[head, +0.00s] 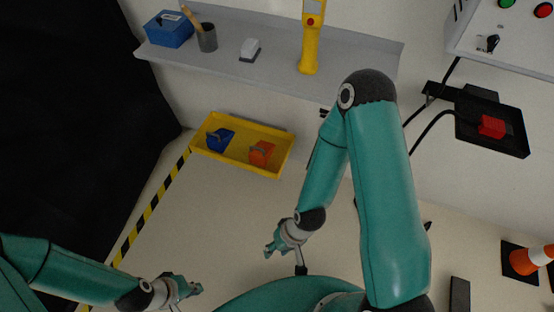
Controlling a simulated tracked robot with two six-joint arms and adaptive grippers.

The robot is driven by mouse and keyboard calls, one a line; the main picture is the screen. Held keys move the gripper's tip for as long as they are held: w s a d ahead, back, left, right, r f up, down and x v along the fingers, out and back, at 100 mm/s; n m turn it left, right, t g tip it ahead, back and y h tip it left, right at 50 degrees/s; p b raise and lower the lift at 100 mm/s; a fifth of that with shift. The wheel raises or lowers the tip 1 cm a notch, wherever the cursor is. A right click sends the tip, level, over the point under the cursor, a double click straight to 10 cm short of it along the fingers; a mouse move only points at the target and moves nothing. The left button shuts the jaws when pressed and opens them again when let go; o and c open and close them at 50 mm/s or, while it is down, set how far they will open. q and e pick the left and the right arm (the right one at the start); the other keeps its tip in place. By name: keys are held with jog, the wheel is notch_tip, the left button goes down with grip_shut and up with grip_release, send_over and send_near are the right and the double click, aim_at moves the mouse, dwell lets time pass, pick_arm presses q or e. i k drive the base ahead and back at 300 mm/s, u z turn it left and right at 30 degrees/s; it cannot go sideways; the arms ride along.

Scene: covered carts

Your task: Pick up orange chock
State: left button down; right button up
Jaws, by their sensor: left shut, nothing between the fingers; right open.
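The orange chock (261,152) lies in the right half of a yellow tray (197,141) on the floor, below the wall shelf. A blue chock (220,139) lies in the same tray to its left, apart from it. My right gripper (271,248) is open and empty, in front of the tray and below the orange chock in the picture. My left gripper (196,289) is shut and empty at the bottom left, further from the tray.
A grey shelf (281,40) above the tray holds a blue box (169,29), a dark cup (207,38), a white-topped block (249,50) and a yellow handheld device (309,50). Bare floor lies before the tray.

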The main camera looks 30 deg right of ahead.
aim_at(260, 154)
jog(key=u, duration=0.2)
jog(key=i, duration=0.9)
jog(key=z, duration=0.1)
